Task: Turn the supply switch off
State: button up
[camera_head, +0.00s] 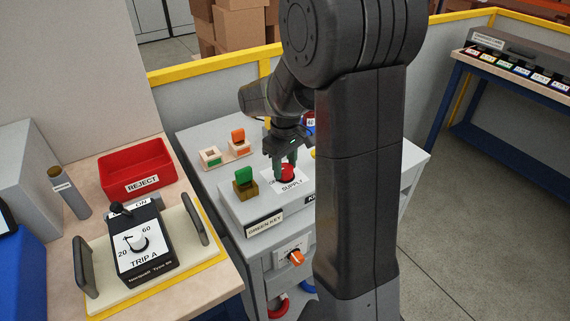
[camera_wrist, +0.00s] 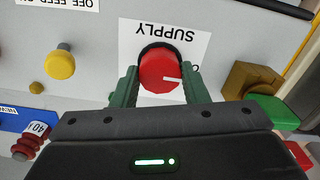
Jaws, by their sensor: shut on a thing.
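The supply switch is a round red knob (camera_head: 287,172) on a white plate marked SUPPLY, on top of the grey cabinet. In the wrist view the red knob (camera_wrist: 161,70) shows a white pointer line aimed to the right of the picture. The plate (camera_wrist: 190,38) reads upside down there, and part of its lettering is hidden by a finger. My gripper (camera_head: 286,163) is over the knob from above. In the wrist view its green fingers (camera_wrist: 161,86) stand on either side of the knob, shut on it.
A green key block (camera_head: 244,180) stands left of the switch, and orange and green pieces (camera_head: 238,143) sit behind it. A yellow button (camera_wrist: 60,65) is on the switch's other side. A red REJECT bin (camera_head: 138,168) and the TRIP A unit (camera_head: 142,247) are on the left bench.

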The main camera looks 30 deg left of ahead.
aim_at(285, 167)
dwell(0.5)
jog(key=o, duration=1)
jog(key=shift+c, duration=0.2)
jog(key=shift+r, duration=0.1)
notch_tip(285, 167, up, 14)
jog(key=shift+f, duration=0.2)
notch_tip(285, 167, down, 14)
jog(key=shift+r, duration=0.1)
dwell(0.5)
